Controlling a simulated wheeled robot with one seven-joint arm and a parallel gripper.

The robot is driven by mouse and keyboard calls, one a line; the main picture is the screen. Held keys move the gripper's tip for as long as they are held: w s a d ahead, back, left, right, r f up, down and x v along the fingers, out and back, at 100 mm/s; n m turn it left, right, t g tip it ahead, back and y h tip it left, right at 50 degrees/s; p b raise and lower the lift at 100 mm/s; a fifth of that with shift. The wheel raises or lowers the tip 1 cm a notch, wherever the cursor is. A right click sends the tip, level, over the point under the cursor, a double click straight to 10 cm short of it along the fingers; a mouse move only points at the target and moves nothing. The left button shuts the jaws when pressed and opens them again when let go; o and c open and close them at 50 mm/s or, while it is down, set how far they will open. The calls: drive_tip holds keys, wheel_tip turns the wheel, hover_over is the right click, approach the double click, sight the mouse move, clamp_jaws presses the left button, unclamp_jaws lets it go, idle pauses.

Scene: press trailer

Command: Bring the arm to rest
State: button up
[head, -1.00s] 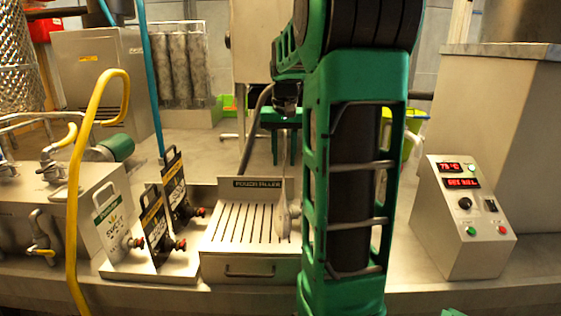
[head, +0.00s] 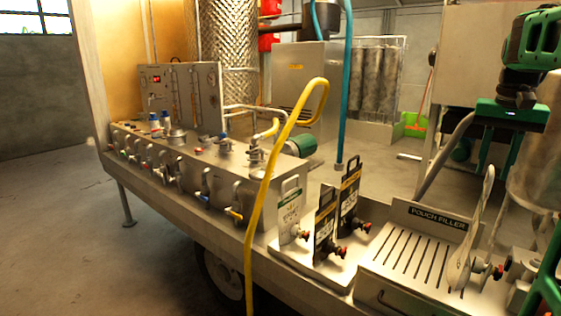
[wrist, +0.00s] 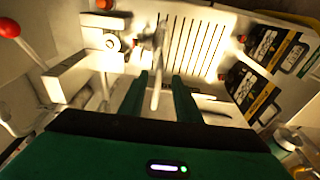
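My gripper (head: 493,166) hangs at the right of the head view, fingers pointing down, above and behind the pouch filler (head: 437,225). In the wrist view the two green fingers of my gripper (wrist: 161,82) stand apart. A green part of my arm cuts into the lower right corner of the head view.
Several upright pouch cards (head: 325,225) with red-knobbed valves stand left of the filler. A yellow hose (head: 262,195) arches in front of the valve manifold (head: 190,178). A teal hose (head: 344,100) hangs behind the cards. The floor (head: 60,220) at left is clear.

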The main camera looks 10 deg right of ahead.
drive_tip(key=s+a+f+n+g+y, duration=0.1)
drive_tip(key=s+a+f+n, duration=0.2)
drive_tip(key=s+a+f, duration=1.6)
wheel_tip(320, 180, down, 2)
drive_tip(key=shift+s+f, duration=0.1)
drive_tip(key=shift+s, duration=0.2)
drive_tip(key=shift+w+f, duration=0.15)
drive_tip(key=shift+w, duration=0.45)
